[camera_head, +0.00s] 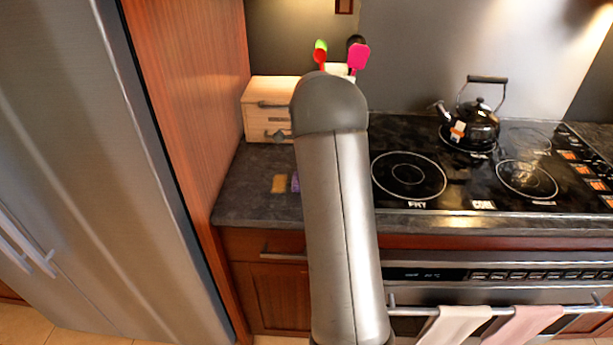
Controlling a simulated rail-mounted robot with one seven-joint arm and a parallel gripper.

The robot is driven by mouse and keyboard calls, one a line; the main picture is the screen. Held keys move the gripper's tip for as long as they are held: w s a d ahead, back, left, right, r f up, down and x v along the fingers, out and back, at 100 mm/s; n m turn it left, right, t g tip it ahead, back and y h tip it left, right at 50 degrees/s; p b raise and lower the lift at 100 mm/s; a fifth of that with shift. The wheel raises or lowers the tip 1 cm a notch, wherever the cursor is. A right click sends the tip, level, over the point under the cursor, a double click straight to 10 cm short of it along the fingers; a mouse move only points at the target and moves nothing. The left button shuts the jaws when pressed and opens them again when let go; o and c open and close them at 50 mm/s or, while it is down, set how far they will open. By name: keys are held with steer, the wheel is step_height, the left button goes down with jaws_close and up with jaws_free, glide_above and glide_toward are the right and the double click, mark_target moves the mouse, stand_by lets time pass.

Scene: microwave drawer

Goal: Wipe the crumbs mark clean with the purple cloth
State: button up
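A small tan-brown crumbs mark (279,183) lies on the dark counter left of the stove. A sliver of the purple cloth (295,182) shows just right of the mark, close beside it. The rest of the cloth is hidden behind my arm. My grey arm rises through the middle of the picture and covers part of the counter. My gripper does not show, so I cannot see whether it touches or holds the cloth.
A wooden drawer box (262,96) stands at the back of the counter (240,190), with colourful utensils (359,56) beyond it. A kettle (476,124) sits on the stove (450,185). A tall fridge (90,180) and wooden panel bound the left. Towels (455,326) hang on the oven handle.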

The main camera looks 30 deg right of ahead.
mark_target(269, 183)
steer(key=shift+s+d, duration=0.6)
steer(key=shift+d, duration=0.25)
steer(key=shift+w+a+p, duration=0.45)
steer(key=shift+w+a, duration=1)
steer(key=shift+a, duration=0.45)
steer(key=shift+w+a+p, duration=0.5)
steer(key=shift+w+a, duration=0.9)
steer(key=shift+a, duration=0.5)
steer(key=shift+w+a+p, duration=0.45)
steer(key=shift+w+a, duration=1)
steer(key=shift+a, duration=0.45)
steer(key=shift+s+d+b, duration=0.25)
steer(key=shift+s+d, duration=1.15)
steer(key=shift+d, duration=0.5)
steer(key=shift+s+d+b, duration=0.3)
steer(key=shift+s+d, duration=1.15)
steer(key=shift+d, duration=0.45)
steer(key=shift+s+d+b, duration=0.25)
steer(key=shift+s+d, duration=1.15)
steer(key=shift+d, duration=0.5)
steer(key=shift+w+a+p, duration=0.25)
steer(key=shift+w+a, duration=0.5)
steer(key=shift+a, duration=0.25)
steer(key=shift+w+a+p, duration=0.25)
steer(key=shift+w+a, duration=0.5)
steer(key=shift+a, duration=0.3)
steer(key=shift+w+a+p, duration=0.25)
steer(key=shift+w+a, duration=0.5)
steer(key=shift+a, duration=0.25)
